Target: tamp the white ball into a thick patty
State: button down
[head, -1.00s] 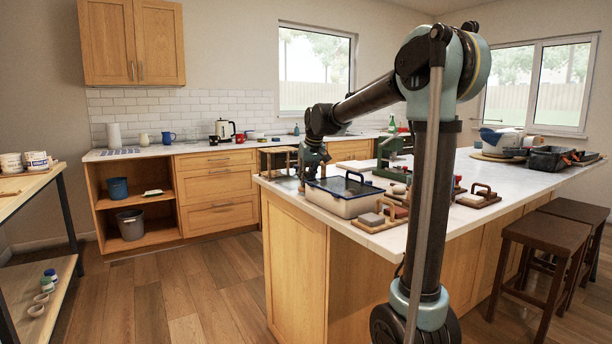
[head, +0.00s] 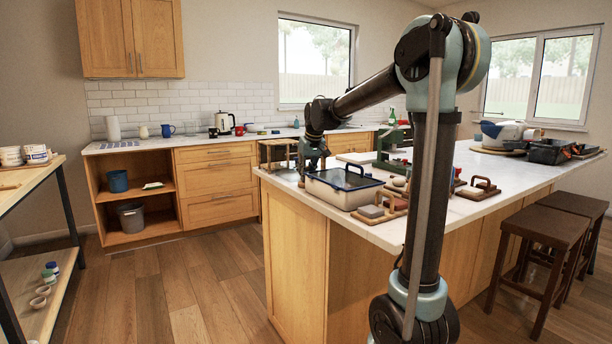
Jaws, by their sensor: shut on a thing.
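The white ball is not clear to me. A small pale rounded lump (head: 399,182) lies on the island to the right of the bin, partly near my arm, and I cannot tell whether it is the ball.
A wooden rack (head: 277,152) stands behind-left.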

jog(key=c, duration=1.3)
grip_release()
jog(key=shift+r, duration=0.1)
